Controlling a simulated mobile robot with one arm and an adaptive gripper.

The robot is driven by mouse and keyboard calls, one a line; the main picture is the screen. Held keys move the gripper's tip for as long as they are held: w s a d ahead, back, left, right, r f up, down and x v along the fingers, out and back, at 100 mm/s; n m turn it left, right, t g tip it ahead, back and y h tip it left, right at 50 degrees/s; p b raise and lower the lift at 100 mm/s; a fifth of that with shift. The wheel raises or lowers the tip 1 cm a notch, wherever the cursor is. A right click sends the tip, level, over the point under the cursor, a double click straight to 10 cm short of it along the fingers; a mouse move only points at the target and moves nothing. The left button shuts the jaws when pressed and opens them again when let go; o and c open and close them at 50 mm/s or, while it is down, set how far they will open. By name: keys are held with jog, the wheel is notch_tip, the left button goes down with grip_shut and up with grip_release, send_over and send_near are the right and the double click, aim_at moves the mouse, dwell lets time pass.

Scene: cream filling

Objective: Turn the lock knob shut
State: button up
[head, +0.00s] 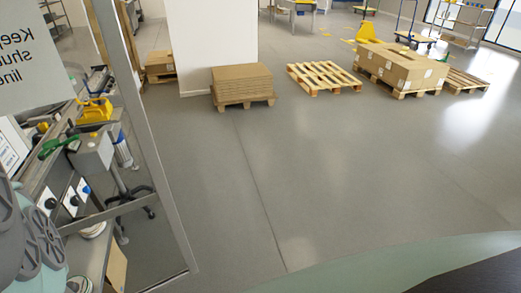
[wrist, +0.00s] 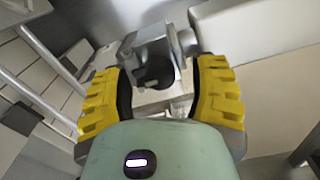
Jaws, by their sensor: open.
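In the wrist view, my gripper (wrist: 161,82) has its two yellow padded fingers spread wide, with nothing gripped. A dark rounded knob (wrist: 152,72) in a grey metal fitting (wrist: 158,42) shows between and beyond the fingers. It looks like the lock knob, but I cannot be sure. I see no clear contact between it and the fingers, and its turn position cannot be told. In the head view, my arm covers the lower left corner, and I cannot make out my gripper there.
In the head view, a machine with a green handle (head: 57,147) and a yellow part (head: 95,111) stands at left behind a metal-framed panel (head: 160,170). Dark knobs sit on its white plates (head: 78,196). Pallets with cardboard (head: 242,84) stand farther back. The grey floor (head: 330,180) is clear.

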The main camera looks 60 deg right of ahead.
jog(key=s+d+n+p, duration=1.1)
jog(key=d+n+p, duration=0.1)
jog(key=n, duration=0.6)
jog(key=w+d+r+t+p, duration=0.2)
jog(key=w+d+r+t, duration=0.1)
jog(key=r, duration=0.4)
jog(key=w+d+r+t+h+p, duration=0.1)
jog(key=w+d+r+t+p, duration=0.2)
jog(key=r, duration=0.4)
jog(key=w+d+r+t+p, duration=0.3)
jog(key=w+r+t, duration=0.1)
jog(key=r, duration=0.3)
jog(key=shift+w+d+r+t, duration=0.15)
jog(key=shift+d+r+t, duration=0.05)
jog(key=shift+d+t, duration=0.1)
dwell(0.7)
